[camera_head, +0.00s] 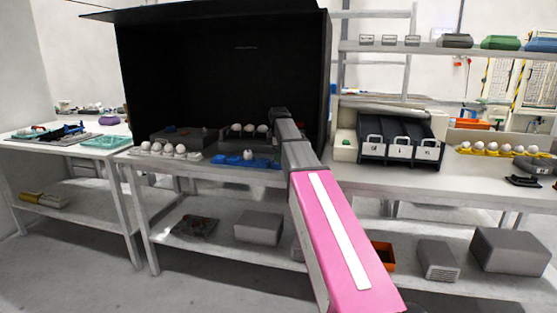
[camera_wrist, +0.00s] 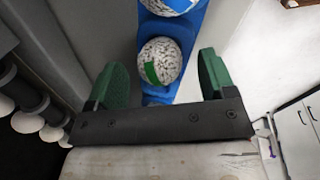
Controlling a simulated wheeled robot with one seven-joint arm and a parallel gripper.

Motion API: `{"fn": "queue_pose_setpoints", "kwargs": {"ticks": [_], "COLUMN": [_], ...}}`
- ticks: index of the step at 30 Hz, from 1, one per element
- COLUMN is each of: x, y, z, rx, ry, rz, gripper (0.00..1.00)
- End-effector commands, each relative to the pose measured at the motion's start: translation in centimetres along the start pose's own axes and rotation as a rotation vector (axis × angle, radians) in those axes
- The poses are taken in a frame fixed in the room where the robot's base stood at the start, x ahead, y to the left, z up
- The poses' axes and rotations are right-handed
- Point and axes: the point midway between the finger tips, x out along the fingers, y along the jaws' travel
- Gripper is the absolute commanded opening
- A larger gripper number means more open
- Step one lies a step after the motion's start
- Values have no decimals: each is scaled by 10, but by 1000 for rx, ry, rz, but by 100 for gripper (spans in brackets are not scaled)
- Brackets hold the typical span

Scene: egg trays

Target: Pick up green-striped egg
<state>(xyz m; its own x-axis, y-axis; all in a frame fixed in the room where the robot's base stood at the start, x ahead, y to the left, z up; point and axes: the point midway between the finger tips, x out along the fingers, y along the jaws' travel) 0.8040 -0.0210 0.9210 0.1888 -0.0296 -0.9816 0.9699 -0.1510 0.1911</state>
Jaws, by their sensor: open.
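The green-striped egg (camera_wrist: 159,61) is white with dark speckles and a green patch. It sits in the blue tray (camera_wrist: 190,45) in the wrist view. My gripper (camera_wrist: 161,66) is open, its green fingers on either side of the egg with gaps to both. Nothing is held. A second speckled egg (camera_wrist: 170,6) with a blue patch sits farther along the tray, cut by the top edge. In the head view the blue tray (camera_head: 228,160) stands on the middle table, with an egg (camera_head: 248,155) whose stripe cannot be made out. My gripper's fingers are hidden there.
A tray of white eggs (camera_head: 163,150) stands left of the blue tray. More eggs (camera_head: 249,127) stand behind it, inside a large black box (camera_head: 215,75) with walls and a roof. Black bins (camera_head: 400,135) and a yellow egg tray (camera_head: 500,152) are at right.

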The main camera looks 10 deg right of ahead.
Motion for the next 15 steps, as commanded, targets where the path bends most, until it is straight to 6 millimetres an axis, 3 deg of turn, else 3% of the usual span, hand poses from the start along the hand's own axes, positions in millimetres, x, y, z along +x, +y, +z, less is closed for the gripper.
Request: {"fn": "queue_pose_setpoints", "kwargs": {"ticks": [3, 9, 10, 13, 15], "x": [10, 11, 11, 11, 11], "y": [0, 0, 0, 0, 0], "z": [0, 0, 0, 0, 0], "rx": [0, 0, 0, 0, 0], "ry": [0, 0, 0, 0, 0], "rz": [0, 1, 1, 1, 1], "gripper": [77, 77, 73, 44, 40]}}
